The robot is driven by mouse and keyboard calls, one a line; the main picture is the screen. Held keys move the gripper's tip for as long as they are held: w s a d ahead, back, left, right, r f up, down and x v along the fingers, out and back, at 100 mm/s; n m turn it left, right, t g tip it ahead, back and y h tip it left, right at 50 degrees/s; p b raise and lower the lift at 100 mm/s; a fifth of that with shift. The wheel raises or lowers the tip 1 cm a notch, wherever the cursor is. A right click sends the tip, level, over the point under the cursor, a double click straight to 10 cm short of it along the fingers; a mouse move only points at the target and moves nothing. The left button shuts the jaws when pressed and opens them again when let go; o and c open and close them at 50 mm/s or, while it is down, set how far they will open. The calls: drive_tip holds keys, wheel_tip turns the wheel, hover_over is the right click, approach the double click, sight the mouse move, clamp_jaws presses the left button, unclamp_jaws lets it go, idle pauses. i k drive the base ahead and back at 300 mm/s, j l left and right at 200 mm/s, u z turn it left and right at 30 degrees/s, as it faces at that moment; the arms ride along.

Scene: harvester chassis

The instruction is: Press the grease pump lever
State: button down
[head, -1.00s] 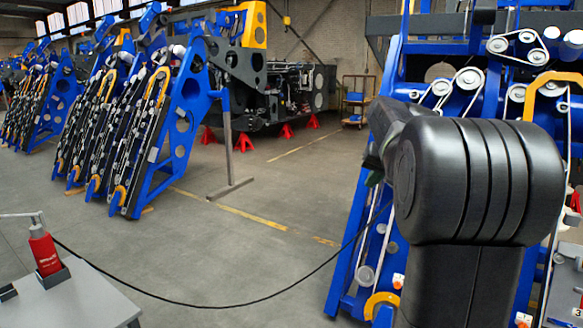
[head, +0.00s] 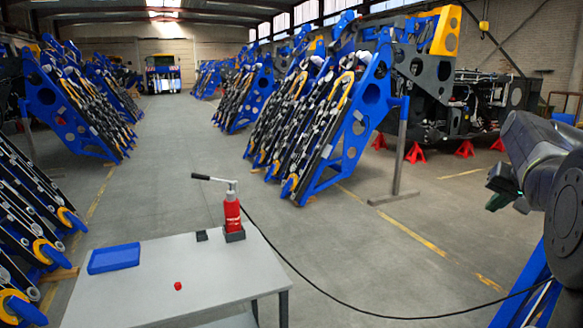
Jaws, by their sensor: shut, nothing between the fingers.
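The red grease pump (head: 232,212) stands upright in a dark holder at the back right of a grey table. Its lever (head: 212,179) sticks out to the left from the pump's top, nearly level, with a black grip at its end. My gripper (head: 503,184) is at the right edge of the head view, dark and small in the picture. It is shut and empty, well to the right of the pump and apart from it. Its fingertips are hard to make out.
The grey table (head: 165,265) bears a blue tray (head: 114,258), a small red object (head: 178,286) and a small black block (head: 202,236). A black hose (head: 330,305) runs from the pump to the right. Blue frames line both sides; the floor between is clear.

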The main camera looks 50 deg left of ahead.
sight(196, 176)
drive_tip(key=j+u, duration=0.4)
drive_tip(key=i+j+u, duration=0.2)
drive_tip(key=u, duration=0.2)
drive_tip(key=i+j+u, duration=0.15)
drive_tip(key=j+u, duration=0.2)
drive_tip(key=i+j+u, duration=0.2)
drive_tip(key=u, duration=0.2)
drive_tip(key=i+j+u, duration=0.15)
drive_tip(key=i+j, duration=0.55)
drive_tip(key=i, duration=0.1)
